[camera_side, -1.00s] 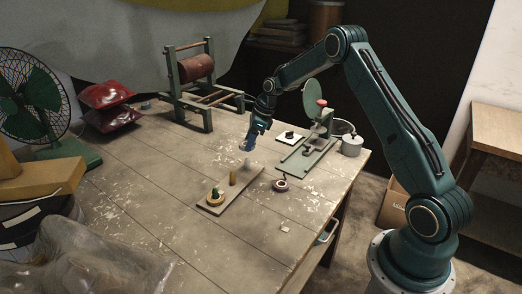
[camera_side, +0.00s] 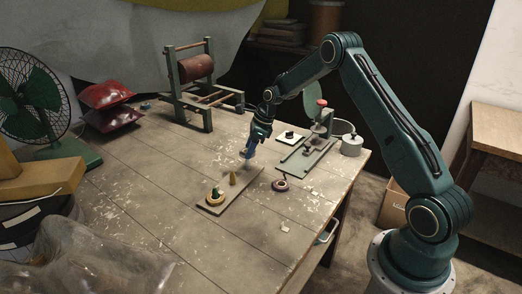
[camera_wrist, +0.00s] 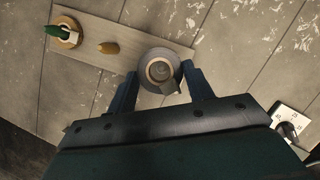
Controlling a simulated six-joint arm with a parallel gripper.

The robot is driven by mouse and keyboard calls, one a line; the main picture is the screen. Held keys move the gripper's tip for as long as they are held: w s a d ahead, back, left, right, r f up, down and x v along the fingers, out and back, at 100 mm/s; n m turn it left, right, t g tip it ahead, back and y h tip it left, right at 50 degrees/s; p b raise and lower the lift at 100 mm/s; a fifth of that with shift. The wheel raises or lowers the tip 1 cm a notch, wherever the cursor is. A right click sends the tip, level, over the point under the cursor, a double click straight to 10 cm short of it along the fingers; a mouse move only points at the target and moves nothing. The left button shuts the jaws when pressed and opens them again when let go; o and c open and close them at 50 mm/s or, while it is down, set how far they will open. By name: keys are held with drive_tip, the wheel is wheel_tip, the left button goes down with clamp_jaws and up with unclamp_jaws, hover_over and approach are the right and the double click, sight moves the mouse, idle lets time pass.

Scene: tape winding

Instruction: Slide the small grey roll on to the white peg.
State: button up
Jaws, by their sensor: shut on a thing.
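My gripper (camera_side: 247,153) is low over the far right end of the brown board (camera_side: 216,207). In the wrist view its two blue fingers stand on either side of the small grey roll (camera_wrist: 148,60), and they are shut on it. The roll is seen from above, with its round hole facing up, over the bare end of the board (camera_wrist: 124,48). The white peg is mostly hidden by the roll and fingers. I cannot tell how far the peg is inside the roll's hole.
A yellow-brown peg (camera_wrist: 108,47) stands mid-board. A yellow roll (camera_wrist: 70,40) sits around a green peg at the other end. A dark round item (camera_side: 281,185) lies right of the board. A green metal fixture (camera_side: 303,158) stands behind it.

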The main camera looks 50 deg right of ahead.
drive_tip(key=shift+f, duration=0.1)
idle(0.3)
drive_tip(key=shift+f, duration=2.75)
drive_tip(key=o, duration=1)
drive_tip(key=shift+o, duration=0.6)
drive_tip(key=o, duration=0.3)
drive_tip(key=shift+r, duration=0.2)
wheel_tip(320, 180, up, 7)
drive_tip(key=shift+f, duration=0.2)
